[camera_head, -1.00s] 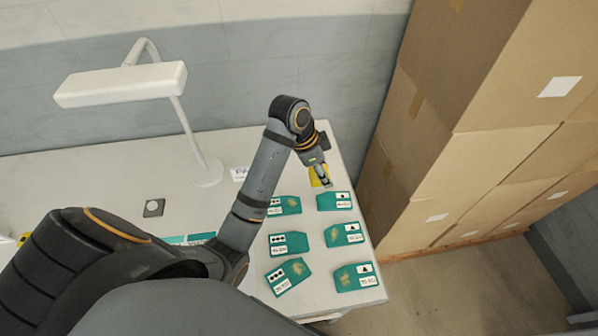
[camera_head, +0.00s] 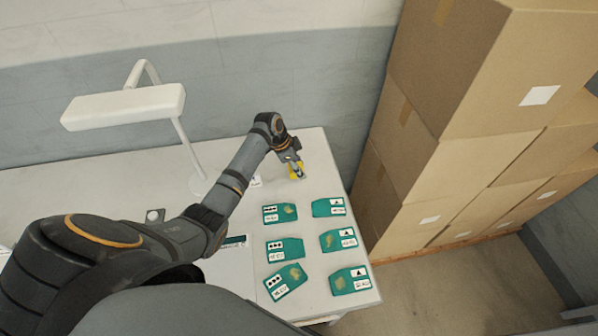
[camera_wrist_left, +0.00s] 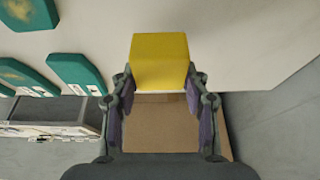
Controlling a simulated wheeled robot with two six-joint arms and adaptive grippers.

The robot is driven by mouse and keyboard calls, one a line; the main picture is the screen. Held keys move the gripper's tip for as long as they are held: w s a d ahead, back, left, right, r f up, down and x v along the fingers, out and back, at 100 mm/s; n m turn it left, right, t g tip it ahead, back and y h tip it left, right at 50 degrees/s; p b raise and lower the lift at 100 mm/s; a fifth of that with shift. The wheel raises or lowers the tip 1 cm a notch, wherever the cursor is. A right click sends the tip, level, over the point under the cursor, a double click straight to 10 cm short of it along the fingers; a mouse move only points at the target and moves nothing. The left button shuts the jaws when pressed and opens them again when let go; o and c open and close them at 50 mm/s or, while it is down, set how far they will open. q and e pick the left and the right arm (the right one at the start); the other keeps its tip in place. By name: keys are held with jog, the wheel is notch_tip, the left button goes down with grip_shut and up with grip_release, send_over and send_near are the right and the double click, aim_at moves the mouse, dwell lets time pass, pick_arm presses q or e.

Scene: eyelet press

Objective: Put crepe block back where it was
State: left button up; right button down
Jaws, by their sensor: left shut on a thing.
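The crepe block, a yellow block (camera_wrist_left: 160,62), is between the fingers of my left gripper in the left wrist view. It also shows in the head view as a small yellow patch (camera_head: 296,171), partly hidden by the fingers. My left gripper (camera_head: 297,174) is shut on it near the back right of the white table (camera_head: 225,278), beyond the rows of green pieces. I cannot tell whether the block touches the table. My right gripper is not in view.
Several green labelled pieces (camera_head: 285,249) lie in two columns at the table's right. A white lamp (camera_head: 125,107) stands at the back left. A small grey square (camera_head: 155,216) lies left of my arm. Stacked cardboard boxes (camera_head: 450,150) stand beyond the table's right edge.

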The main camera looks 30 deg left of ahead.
pick_arm(q)
notch_tip(320, 180, down, 2)
jog(key=shift+f+p, duration=0.25)
jog(key=shift+p, duration=0.25)
jog(key=shift+f, duration=0.35)
jog(key=o, duration=1.4)
jog(key=shift+r, duration=0.25)
jog(key=b+v, duration=0.1)
jog(key=v, duration=1)
jog(key=shift+s+a+r, duration=0.1)
jog(key=shift+r, duration=0.3)
